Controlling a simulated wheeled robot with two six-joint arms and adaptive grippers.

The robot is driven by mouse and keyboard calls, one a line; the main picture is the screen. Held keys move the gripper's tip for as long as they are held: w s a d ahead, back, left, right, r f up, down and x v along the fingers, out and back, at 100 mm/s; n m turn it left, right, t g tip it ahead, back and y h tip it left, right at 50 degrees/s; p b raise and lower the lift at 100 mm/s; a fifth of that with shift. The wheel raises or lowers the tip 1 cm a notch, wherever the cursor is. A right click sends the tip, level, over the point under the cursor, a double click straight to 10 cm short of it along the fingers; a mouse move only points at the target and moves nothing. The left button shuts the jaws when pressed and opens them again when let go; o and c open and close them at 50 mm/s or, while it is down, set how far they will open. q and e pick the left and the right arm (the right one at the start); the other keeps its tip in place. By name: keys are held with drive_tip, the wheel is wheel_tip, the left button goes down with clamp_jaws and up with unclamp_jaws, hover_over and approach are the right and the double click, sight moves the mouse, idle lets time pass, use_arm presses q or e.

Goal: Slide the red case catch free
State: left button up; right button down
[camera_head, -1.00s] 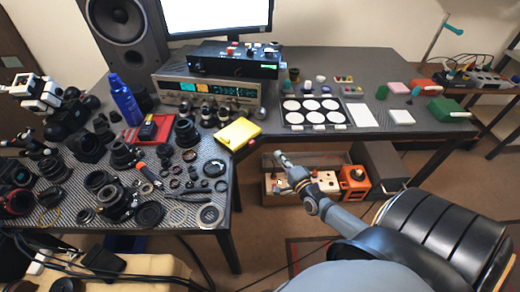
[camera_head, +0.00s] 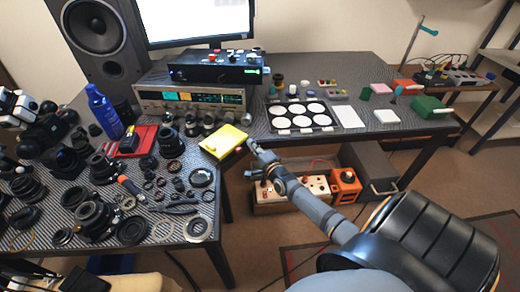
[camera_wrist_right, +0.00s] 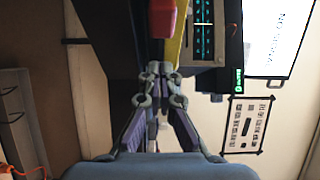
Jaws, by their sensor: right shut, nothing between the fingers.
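The yellow case (camera_head: 223,141) lies at the right front edge of the dark left table. Its red catch (camera_head: 239,149) is a small spot at the case's right end in the head view. In the right wrist view the red catch (camera_wrist_right: 162,18) is a block at the top centre, beside the yellow case (camera_wrist_right: 174,45). My right gripper (camera_head: 256,146) is just right of the catch, shut and empty. In the right wrist view its fingertips (camera_wrist_right: 159,68) meet just below the catch, with a small gap showing. My left gripper is not in view.
Lens parts and rings crowd the left table. A measuring instrument (camera_head: 195,97) stands behind the case. A tray of white discs (camera_head: 300,129) lies to the right. Below the arm are a wooden box (camera_head: 284,207) and an orange device (camera_head: 345,185) under the table.

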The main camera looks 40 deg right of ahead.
sight(242, 144)
drive_tip(key=a, duration=0.1)
drive_tip(key=s+a, duration=0.1)
drive_tip(key=a, duration=0.1)
drive_tip(key=shift+s+r+p, duration=0.1)
drive_tip(key=shift+r+p, duration=0.1)
drive_tip(key=shift+p, duration=0.15)
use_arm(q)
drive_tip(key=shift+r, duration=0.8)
use_arm(e)
drive_tip(key=shift+a+f, duration=0.1)
drive_tip(key=shift+a, duration=0.1)
